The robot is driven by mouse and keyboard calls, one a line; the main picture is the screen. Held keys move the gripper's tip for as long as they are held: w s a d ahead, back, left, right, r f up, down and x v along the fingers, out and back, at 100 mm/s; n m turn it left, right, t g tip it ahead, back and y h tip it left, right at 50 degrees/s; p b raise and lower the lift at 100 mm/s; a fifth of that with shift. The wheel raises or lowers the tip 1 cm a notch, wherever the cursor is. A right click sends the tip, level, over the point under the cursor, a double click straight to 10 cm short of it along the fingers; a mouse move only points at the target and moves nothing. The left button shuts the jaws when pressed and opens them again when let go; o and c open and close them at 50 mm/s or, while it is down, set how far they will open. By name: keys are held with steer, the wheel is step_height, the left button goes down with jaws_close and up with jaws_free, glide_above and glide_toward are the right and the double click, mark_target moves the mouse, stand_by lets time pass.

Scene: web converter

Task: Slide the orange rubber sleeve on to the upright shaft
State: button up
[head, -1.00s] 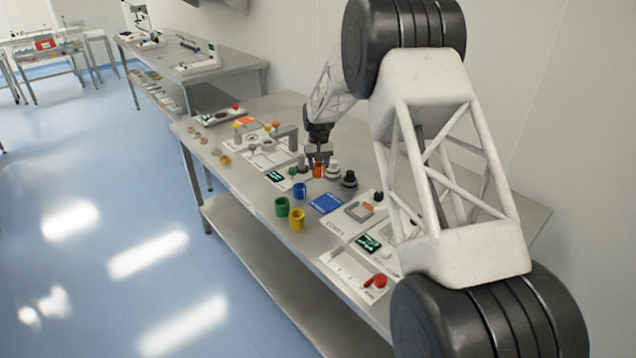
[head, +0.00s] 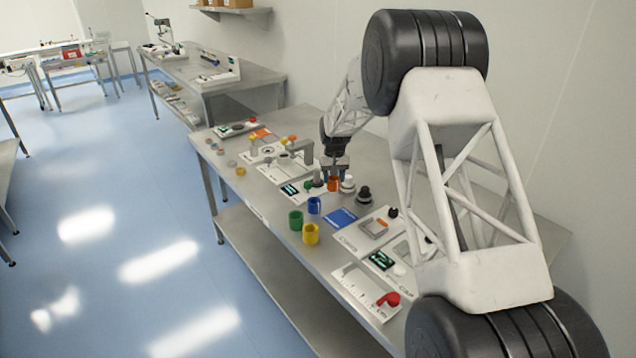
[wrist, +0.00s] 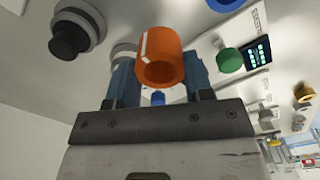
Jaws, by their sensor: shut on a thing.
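My gripper (wrist: 162,85) is shut on the orange rubber sleeve (wrist: 160,62), which sits between its two blue fingers, its open bore showing in the wrist view. In the head view the orange sleeve (head: 333,184) is over the workbench, just left of a pale grey stepped post (head: 347,186). A dark stepped post (head: 363,196) stands to the right of that. Which upright is the task's shaft I cannot tell for sure. The sleeve appears clear of both posts. Its height above the bench is hard to judge.
Blue (head: 314,206), green (head: 295,220) and yellow (head: 310,234) cups stand in front of the gripper. A blue pad (head: 341,218) lies right of them. A grey bracket (head: 301,151) rises at the left. A green knob (wrist: 230,60) and a black-topped post (wrist: 75,38) show in the wrist view.

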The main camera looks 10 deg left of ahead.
steer(key=shift+w+r, duration=0.1)
stand_by(0.4)
step_height(320, 180, up, 9)
steer(key=n, duration=0.1)
glide_above(317, 169)
steer(key=shift+f, duration=0.2)
stand_by(0.7)
steer(key=shift+f, duration=2.75)
steer(key=shift+f, duration=1.55)
stand_by(1.1)
